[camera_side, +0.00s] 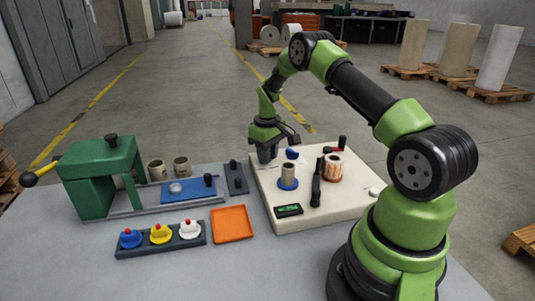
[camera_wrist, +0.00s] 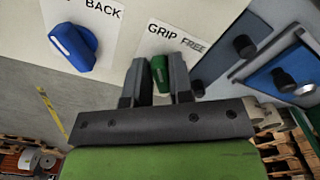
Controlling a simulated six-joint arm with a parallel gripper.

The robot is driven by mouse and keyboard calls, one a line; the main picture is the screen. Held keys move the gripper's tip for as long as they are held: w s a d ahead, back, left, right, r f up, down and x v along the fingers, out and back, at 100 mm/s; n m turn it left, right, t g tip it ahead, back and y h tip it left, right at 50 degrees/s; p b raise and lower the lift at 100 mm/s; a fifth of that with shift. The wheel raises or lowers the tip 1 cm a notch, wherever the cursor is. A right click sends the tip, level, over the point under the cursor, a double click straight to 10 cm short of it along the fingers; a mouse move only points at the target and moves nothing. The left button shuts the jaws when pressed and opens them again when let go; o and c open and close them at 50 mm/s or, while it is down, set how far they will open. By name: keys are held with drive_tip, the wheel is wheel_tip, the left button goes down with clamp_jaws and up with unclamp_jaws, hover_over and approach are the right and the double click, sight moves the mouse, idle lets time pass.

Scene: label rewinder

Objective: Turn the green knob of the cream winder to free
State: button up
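The cream winder (camera_side: 335,207) stands on the table at the centre right. Its green knob (camera_wrist: 159,72) shows in the wrist view just below the GRIP and FREE lettering. My gripper (camera_wrist: 160,75) points down at the winder's far left corner, one finger on each side of the green knob. The gap on each side is very small, and I cannot tell whether the fingers press on it. In the side view my gripper (camera_side: 267,155) hides the green knob. I cannot read for certain which word the knob points to.
A blue knob (camera_wrist: 72,47) by the word BACK is beside the green one. The winder also carries a roll on a blue base (camera_side: 288,178), an orange-white roll (camera_side: 333,168) and a black upright arm (camera_side: 316,185). A green press (camera_side: 95,175) and an orange tray (camera_side: 232,223) stand left.

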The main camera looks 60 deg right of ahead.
clamp_jaws()
drive_tip(key=shift+m, duration=0.3)
drive_tip(key=m, duration=0.5)
drive_tip(key=shift+w+a+m, duration=0.15)
drive_tip(key=shift+a+m, duration=0.1)
drive_tip(key=shift+m, duration=0.05)
drive_tip(key=m, duration=0.4)
drive_tip(key=shift+w+a, duration=0.15)
drive_tip(key=shift+w+m, duration=0.15)
drive_tip(key=shift+m, duration=1.65)
drive_tip(key=shift+o, duration=2.4)
unclamp_jaws()
